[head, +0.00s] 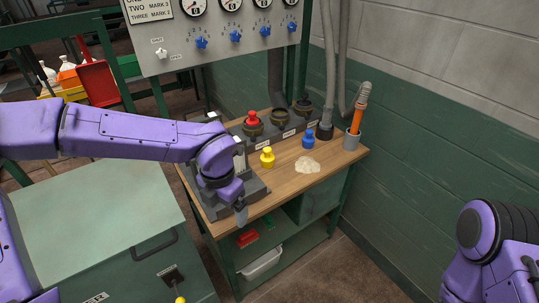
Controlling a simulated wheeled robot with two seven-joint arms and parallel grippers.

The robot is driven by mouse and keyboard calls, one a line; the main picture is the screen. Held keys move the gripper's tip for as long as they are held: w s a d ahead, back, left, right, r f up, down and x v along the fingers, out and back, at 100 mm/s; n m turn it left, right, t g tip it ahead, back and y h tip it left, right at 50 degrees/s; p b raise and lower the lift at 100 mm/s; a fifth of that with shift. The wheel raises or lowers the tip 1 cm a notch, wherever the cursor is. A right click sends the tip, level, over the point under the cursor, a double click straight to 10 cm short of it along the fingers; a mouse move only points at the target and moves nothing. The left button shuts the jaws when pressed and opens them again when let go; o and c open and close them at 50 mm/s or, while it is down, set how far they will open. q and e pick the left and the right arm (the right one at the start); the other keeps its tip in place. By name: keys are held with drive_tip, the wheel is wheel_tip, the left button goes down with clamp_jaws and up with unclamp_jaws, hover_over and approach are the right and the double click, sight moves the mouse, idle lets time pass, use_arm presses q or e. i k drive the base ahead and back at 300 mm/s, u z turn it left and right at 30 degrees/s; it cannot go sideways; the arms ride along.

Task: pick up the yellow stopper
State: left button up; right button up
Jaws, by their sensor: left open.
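The yellow stopper (267,157) stands upright on the wooden bench top (318,182), in front of the row of sockets. My left arm reaches in from the left, and its gripper (241,215) points down near the bench's front left edge. The gripper is open and empty, to the left of and nearer than the stopper, apart from it. My right arm shows at the lower right, but its gripper is out of view.
A blue stopper (308,139) and a pale powder heap (307,165) are right of the yellow stopper. A red stopper (253,118) sits in the socket row behind. A grey cup with an orange-handled tool (355,120) stands at the right. A gauge panel (215,35) hangs above.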

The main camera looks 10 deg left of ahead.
sight(267, 159)
drive_tip(key=i, duration=1.4)
